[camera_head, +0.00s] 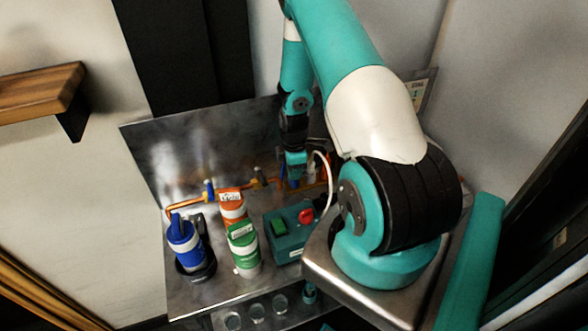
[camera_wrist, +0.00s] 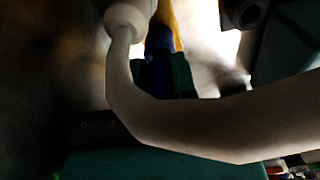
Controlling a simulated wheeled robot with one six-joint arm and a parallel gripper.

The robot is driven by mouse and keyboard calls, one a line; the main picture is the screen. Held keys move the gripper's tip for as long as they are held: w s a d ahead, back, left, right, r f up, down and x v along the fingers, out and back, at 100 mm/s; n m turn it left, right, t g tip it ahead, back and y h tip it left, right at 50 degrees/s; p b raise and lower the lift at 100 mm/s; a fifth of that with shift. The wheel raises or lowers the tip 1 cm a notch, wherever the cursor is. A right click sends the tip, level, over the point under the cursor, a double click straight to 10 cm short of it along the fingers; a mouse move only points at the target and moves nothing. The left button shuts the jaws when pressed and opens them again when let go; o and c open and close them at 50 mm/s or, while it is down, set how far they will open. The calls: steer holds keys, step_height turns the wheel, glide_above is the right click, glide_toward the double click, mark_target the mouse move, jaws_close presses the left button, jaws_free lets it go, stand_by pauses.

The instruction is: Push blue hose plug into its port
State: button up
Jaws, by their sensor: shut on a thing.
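My gripper (camera_head: 293,178) points down behind the teal box, close to the copper pipe. It is shut on the blue hose plug, whose blue part shows between the dark fingers in the wrist view (camera_wrist: 158,48). A white hose (camera_head: 328,168) arches just right of my gripper in the head view. In the wrist view the hose (camera_wrist: 205,128) crosses in front of the fingers and rises to a white fitting (camera_wrist: 130,14). The port cannot be made out, and whether the plug touches it is hidden.
A teal box (camera_head: 290,245) with green and red buttons stands in front of my gripper. Orange (camera_head: 232,208), green (camera_head: 243,252) and blue (camera_head: 185,250) canisters stand to the left. A copper pipe (camera_head: 190,205) runs along the metal back panel (camera_head: 190,150). My arm hides the right side.

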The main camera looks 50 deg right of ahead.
mark_target(295, 183)
steer(key=shift+f+b, duration=0.5)
steer(key=shift+f, duration=0.15)
steer(key=shift+s+a+f+b, duration=0.2)
steer(key=shift+s+f+b, duration=0.1)
steer(key=shift+f+b, duration=0.45)
stand_by(0.9)
steer(key=o, duration=1)
steer(key=shift+f, duration=0.1)
steer(key=shift+c, duration=0.5)
steer(key=shift+w+r+p, duration=0.1)
steer(key=shift+r+p, duration=0.6)
steer(key=shift+r, duration=0.05)
steer(key=shift+c, duration=0.3)
steer(key=o, duration=0.4)
steer(key=shift+r+p, duration=0.55)
steer(key=shift+r, duration=0.2)
steer(key=shift+o, duration=0.2)
steer(key=shift+w+d+r+p, duration=0.15)
steer(key=shift+r+p, duration=1.35)
steer(key=shift+r, duration=0.75)
